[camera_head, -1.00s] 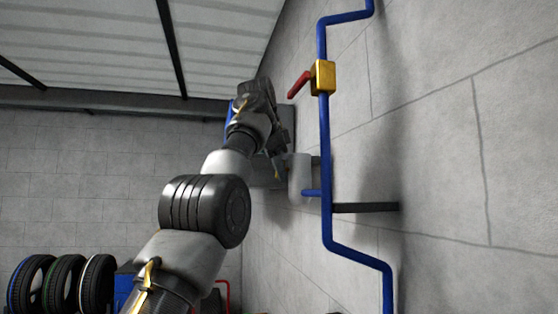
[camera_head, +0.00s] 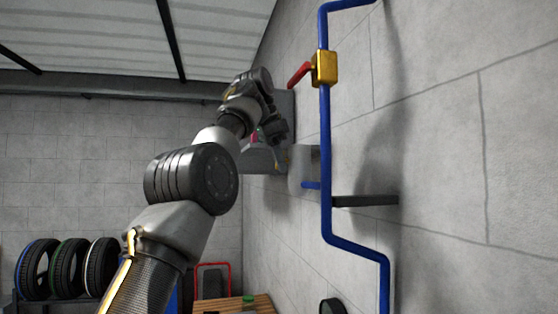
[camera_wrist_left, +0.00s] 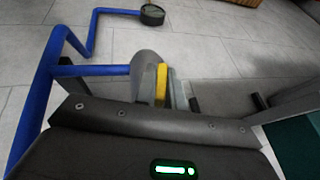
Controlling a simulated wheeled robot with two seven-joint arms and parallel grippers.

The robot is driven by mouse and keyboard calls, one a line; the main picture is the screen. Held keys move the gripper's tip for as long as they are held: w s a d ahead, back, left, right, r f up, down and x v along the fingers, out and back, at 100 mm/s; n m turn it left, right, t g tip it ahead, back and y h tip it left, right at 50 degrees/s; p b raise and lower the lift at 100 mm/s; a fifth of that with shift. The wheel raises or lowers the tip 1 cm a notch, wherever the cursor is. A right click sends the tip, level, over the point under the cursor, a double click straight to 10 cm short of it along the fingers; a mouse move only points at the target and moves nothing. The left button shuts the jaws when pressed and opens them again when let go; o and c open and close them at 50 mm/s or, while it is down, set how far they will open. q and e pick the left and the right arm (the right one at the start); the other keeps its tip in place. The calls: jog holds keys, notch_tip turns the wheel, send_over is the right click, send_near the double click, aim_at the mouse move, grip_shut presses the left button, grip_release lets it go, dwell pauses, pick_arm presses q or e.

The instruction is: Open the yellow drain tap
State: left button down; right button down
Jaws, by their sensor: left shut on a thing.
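The yellow drain tap (camera_wrist_left: 161,82) shows in the left wrist view as a small yellow bar beside a grey cylindrical body. My left gripper (camera_wrist_left: 166,88) is shut on it, with pale finger parts on both sides of the yellow. In the head view my left gripper (camera_head: 279,156) is at the grey cylinder (camera_head: 300,167) on the blue pipe (camera_head: 326,170), and the tap is mostly hidden there by the hand. My right gripper is not in view.
A yellow valve block (camera_head: 325,67) with a red lever (camera_head: 299,75) sits higher on the pipe. A dark bracket (camera_head: 365,200) joins the pipe to the block wall. Tyres (camera_head: 100,267) stand at lower left, near a wooden tabletop (camera_head: 235,304).

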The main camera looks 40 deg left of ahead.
pick_arm(q)
jog(key=shift+f, duration=0.15)
jog(key=c, duration=1.5)
grip_release()
jog(key=shift+w, duration=0.1)
